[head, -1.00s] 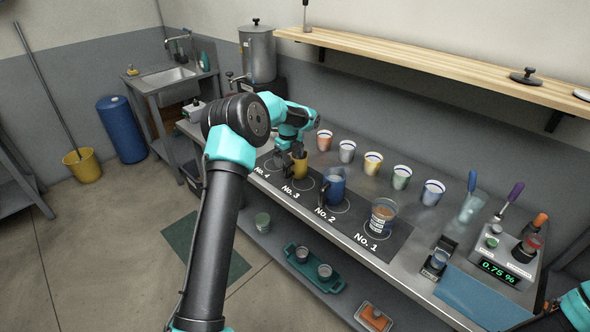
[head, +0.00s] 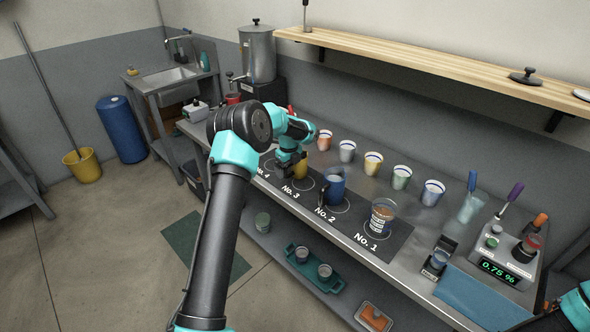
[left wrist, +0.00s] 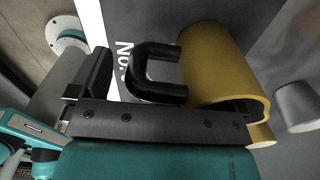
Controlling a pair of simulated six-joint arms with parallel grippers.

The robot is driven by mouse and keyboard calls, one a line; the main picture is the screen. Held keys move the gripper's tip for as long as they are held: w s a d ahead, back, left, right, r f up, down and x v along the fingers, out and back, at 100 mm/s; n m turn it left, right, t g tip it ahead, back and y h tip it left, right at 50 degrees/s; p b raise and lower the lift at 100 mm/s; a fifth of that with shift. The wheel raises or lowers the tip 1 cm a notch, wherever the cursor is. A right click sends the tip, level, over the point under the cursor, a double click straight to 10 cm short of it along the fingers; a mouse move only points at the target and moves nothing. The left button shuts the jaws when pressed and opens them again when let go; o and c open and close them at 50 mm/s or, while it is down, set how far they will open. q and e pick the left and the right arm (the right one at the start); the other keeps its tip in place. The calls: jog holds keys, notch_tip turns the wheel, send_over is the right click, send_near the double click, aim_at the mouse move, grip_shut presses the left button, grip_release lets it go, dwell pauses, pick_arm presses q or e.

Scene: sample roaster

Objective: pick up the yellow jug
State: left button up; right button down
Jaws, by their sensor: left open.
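The yellow jug (head: 301,169) stands on the dark mat near the No. 3 mark, partly hidden behind my left gripper (head: 286,170) in the head view. In the left wrist view the yellow jug (left wrist: 215,68) is close, on the right, with its black U-shaped handle (left wrist: 157,75) pointing toward the gripper. The left gripper is open. One dark finger shows left of the handle, apart from it; the other finger is largely hidden near the jug's rim. I cannot tell whether anything touches. My right gripper is out of view.
A blue jug (head: 334,186) stands close to the right at No. 2, and a clear jug with brown contents (head: 382,216) at No. 1. Several small cups (head: 347,151) line the back of the counter. A wooden shelf (head: 440,61) hangs above.

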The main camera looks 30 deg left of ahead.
pick_arm(q)
jog(key=shift+c, duration=0.3)
jog(key=c, duration=1.3)
jog(key=shift+r, duration=0.25)
jog(key=shift+r, duration=1.45)
jog(key=shift+s+d+r, duration=0.1)
jog(key=shift+s+r, duration=0.05)
jog(key=shift+s+d+r, duration=0.25)
jog(key=shift+s+d, duration=1.2)
jog(key=shift+s, duration=0.7)
jog(key=shift+s+d+r, duration=0.2)
jog(key=shift+s+d, duration=1.2)
jog(key=shift+s, duration=0.75)
jog(key=shift+s+d+r, duration=0.25)
jog(key=shift+s+d, duration=1.2)
jog(key=shift+s, duration=0.7)
